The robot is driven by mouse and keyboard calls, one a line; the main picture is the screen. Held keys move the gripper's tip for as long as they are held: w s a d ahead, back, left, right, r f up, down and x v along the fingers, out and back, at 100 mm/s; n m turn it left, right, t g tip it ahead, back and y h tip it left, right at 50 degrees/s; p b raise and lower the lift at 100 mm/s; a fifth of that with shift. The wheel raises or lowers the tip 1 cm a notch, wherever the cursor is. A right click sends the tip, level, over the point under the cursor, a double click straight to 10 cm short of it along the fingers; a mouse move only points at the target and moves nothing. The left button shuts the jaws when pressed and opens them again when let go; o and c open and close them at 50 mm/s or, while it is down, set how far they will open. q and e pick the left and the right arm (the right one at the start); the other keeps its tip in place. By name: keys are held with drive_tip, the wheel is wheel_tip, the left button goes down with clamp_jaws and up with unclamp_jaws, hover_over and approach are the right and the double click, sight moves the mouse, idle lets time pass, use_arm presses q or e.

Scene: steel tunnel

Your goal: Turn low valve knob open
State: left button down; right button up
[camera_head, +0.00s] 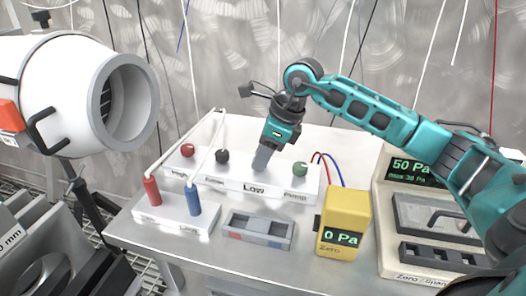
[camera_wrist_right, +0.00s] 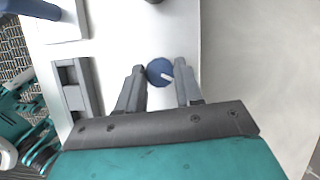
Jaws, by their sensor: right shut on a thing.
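A white valve block (camera_head: 225,186) on the steel table carries a row of knobs and a label reading "Low". My right gripper (camera_head: 262,163) reaches down onto the block just above that label. Its fingers hide the low knob in the head view. In the right wrist view, the low knob (camera_wrist_right: 159,71) is round and blue with a pale pointer line. It sits between the two fingertips of my right gripper (camera_wrist_right: 161,77), which is shut on it. The pointer slants in the picture. My left gripper is not in view.
Red (camera_head: 187,150), black (camera_head: 222,156) and green (camera_head: 300,169) knobs flank the low knob closely. In front are a white block with red and blue hose fittings (camera_head: 180,222), a grey tray (camera_head: 259,229) and a yellow gauge (camera_head: 343,215) reading 0 Pa. A white cylinder stands left.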

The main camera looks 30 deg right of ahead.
drive_tip(key=m+h, duration=0.1)
drive_tip(key=m, duration=0.1)
drive_tip(key=m+t, duration=0.1)
drive_tip(key=m, duration=0.2)
drive_tip(key=shift+a+m+h, duration=0.15)
drive_tip(key=shift+m+h, duration=0.15)
drive_tip(key=shift+h, duration=0.1)
drive_tip(key=m+h, duration=0.1)
drive_tip(key=m, duration=0.2)
drive_tip(key=m+h, duration=0.1)
drive_tip(key=m, duration=0.2)
drive_tip(key=shift+a+m+h+b, duration=0.2)
drive_tip(key=shift+m+h+b, duration=0.1)
drive_tip(key=shift+s, duration=0.1)
drive_tip(key=o, duration=1)
drive_tip(key=shift+o, duration=0.2)
drive_tip(key=p+v, duration=0.2)
drive_tip(key=v, duration=1.1)
drive_tip(key=shift+s+a+f, duration=0.1)
drive_tip(key=shift+s, duration=0.05)
